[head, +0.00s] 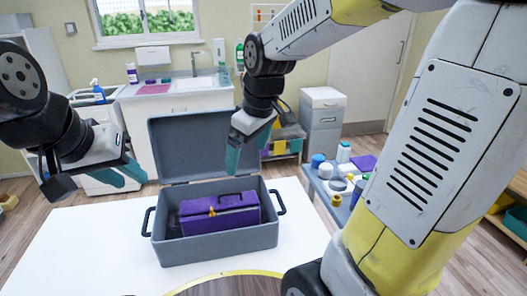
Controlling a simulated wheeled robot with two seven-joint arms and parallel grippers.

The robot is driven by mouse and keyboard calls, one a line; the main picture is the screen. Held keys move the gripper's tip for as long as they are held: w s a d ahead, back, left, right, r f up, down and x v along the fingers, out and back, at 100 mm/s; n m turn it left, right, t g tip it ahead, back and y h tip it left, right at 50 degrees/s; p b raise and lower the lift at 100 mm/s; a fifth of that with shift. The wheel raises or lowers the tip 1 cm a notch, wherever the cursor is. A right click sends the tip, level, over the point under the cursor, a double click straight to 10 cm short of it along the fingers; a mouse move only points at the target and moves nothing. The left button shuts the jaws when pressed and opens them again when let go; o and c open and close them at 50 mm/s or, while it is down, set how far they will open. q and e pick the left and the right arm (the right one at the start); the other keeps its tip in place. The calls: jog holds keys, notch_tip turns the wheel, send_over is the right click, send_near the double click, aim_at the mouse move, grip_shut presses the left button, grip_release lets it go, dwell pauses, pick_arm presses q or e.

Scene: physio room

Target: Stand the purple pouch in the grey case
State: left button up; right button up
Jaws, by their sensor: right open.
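The grey case (215,250) stands on the white table top with its lid (205,140) raised at the back. The purple pouch (219,216), with a dark handle and an orange tag, is inside the case. Its top shows above the front wall and its lower part is hidden. My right gripper (246,156) hangs above the back of the case, in front of the lid, open and empty, apart from the pouch. My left gripper (120,176) is to the left of the case, above the table's far-left edge, holding nothing visible; its finger gap is unclear from this angle.
The white table top (90,250) is clear left of the case. A low blue-grey table (318,187) with several bottles and jars stands behind on the right. A sink counter (180,92) and a grey drawer unit (322,120) are further back. My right arm covers much of the right side.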

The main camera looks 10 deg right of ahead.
jog(key=s+d+r+m+t, duration=0.1)
jog(key=s+d+r+m, duration=0.1)
jog(key=s+m, duration=0.2)
jog(key=s+d+r+m+t, duration=0.2)
jog(key=s+m, duration=0.2)
jog(key=s, duration=0.3)
jog(key=shift+r+y, duration=0.4)
jog(key=shift+d, duration=0.1)
